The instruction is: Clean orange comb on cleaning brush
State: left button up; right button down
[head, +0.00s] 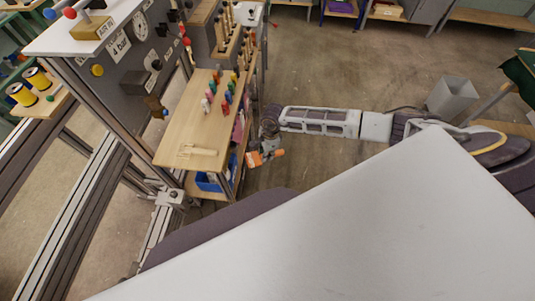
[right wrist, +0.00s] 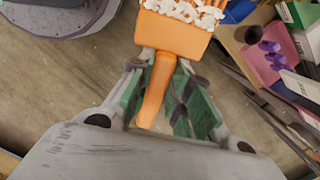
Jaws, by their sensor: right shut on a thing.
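The orange comb (right wrist: 172,36) is at the top of the right wrist view. Its handle runs down between the fingers of my right gripper (right wrist: 164,68), which is shut on it. Pale fluffy material lies along the comb's head, and its far end is cut off by the picture's edge. In the head view the comb (head: 255,158) is small, at my right gripper (head: 267,146), beside the wooden workbench. I cannot make out the cleaning brush for certain. My left gripper is not in view.
The wooden workbench top (head: 175,132) holds several coloured pegs (head: 224,92) and a pale wooden piece (head: 197,151). A blue bin (head: 208,182) sits on the shelf below. A pink tray (right wrist: 262,66) is at the right wrist view's right. A metal-framed machine stands left.

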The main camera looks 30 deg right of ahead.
aim_at(257, 154)
jog(key=m, duration=0.2)
jog(key=shift+w+a+m, duration=0.25)
jog(key=shift+w+m, duration=0.15)
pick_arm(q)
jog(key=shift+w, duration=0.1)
pick_arm(e)
jog(key=shift+a+m+t, duration=0.1)
jog(key=shift+m+t, duration=0.2)
jog(key=shift+m, duration=0.8)
jog(key=shift+w+a, duration=0.1)
jog(key=shift+w+a+b, duration=0.45)
jog(key=shift+w+a, duration=0.25)
jog(key=shift+a, duration=0.35)
jog(key=shift+w+a+b, duration=0.25)
jog(key=shift+w+a, duration=0.2)
jog(key=shift+a, duration=0.2)
jog(key=shift+w+a+b, duration=0.25)
jog(key=shift+w+a, duration=0.2)
jog(key=shift+a, duration=0.2)
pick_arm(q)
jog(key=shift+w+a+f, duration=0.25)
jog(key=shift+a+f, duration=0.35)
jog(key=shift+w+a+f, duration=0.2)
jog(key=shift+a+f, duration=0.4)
pick_arm(e)
jog(key=shift+w+a, duration=0.5)
jog(key=shift+a, duration=0.2)
